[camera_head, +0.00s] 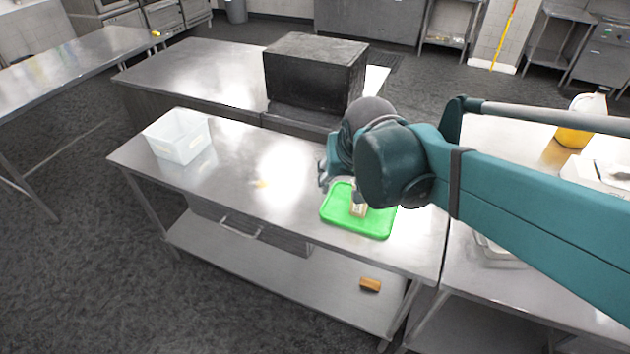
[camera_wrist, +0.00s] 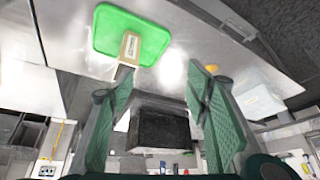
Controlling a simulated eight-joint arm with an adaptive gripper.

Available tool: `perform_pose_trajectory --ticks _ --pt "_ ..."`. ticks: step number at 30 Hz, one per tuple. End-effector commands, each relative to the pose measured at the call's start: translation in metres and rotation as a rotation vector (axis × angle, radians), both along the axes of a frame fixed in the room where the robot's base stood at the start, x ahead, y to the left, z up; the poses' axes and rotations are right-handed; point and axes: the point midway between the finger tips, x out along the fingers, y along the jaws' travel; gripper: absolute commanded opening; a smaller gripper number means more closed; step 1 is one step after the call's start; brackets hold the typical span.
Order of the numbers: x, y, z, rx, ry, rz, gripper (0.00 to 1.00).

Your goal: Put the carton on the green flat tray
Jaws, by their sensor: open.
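The green flat tray (camera_head: 377,228) lies on the steel table near its right end, and it also shows at the top of the wrist view (camera_wrist: 104,38). The small beige carton (camera_head: 358,210) stands on the tray, partly hidden by my arm in the head view. In the wrist view the carton (camera_wrist: 129,48) shows a pale label. My gripper (camera_wrist: 158,82) is open with nothing between its fingers. Its left fingertip in that view appears close to the carton's end; I cannot tell whether they touch. In the head view my gripper (camera_head: 328,172) is beside the tray, mostly hidden behind my wrist.
A white translucent tub (camera_head: 180,140) stands at the table's left end. A black box (camera_head: 313,75) stands behind the table. An orange-brown block (camera_head: 370,284) lies on the lower shelf. A yellow jug (camera_head: 573,136) stands on the right counter. The table's middle is mostly clear.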

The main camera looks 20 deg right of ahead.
Motion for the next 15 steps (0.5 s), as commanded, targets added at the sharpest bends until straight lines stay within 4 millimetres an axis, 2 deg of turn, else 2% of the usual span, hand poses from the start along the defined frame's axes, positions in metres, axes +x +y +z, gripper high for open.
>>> perform_pose_trajectory --ticks 15 --pt "-0.06 0.055 0.009 -0.036 -0.087 0.253 0.48"
